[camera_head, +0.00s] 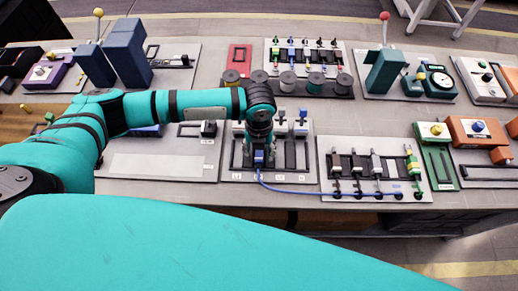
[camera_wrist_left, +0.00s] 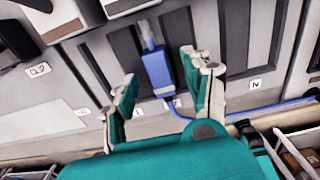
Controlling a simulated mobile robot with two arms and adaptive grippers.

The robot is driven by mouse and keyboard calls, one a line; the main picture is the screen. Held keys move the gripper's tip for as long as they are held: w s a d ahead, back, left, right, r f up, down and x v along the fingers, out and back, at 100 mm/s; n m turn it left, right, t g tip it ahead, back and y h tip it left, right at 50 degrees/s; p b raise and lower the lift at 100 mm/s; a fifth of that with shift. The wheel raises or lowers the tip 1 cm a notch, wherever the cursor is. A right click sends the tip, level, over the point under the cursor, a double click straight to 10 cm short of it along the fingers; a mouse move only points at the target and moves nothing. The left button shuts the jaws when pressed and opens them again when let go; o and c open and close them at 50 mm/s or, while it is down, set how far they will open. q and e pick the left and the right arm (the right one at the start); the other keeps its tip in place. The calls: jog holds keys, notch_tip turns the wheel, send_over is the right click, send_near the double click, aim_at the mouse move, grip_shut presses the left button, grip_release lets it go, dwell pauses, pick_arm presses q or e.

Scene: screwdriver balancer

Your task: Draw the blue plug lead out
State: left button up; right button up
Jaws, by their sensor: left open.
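The blue plug (camera_wrist_left: 158,70) stands between the two fingers of my left gripper (camera_wrist_left: 160,90) in the left wrist view, with a visible gap on each side. Its grey tip points up the picture at a dark slotted panel (camera_wrist_left: 207,60). I cannot tell how far the tip sits in a slot. In the head view the blue plug (camera_head: 259,157) shows just below my left gripper (camera_head: 258,145). Its blue lead (camera_head: 310,192) runs right along the bench front to the neighbouring panel. My left gripper is open around the plug. My right gripper is not in view.
A panel (camera_head: 408,195) with several black connectors and a green-yellow one stands to the right. Grey-and-white blocks (camera_head: 300,122) stand behind the plug. Several cylinders (camera_head: 315,82) stand in a row farther back. A mostly bare panel (camera_head: 150,165) lies to the left.

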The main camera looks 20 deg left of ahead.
aim_at(259, 153)
pick_arm(q)
notch_tip(259, 153, up, 12)
jog(key=shift+f, duration=0.25)
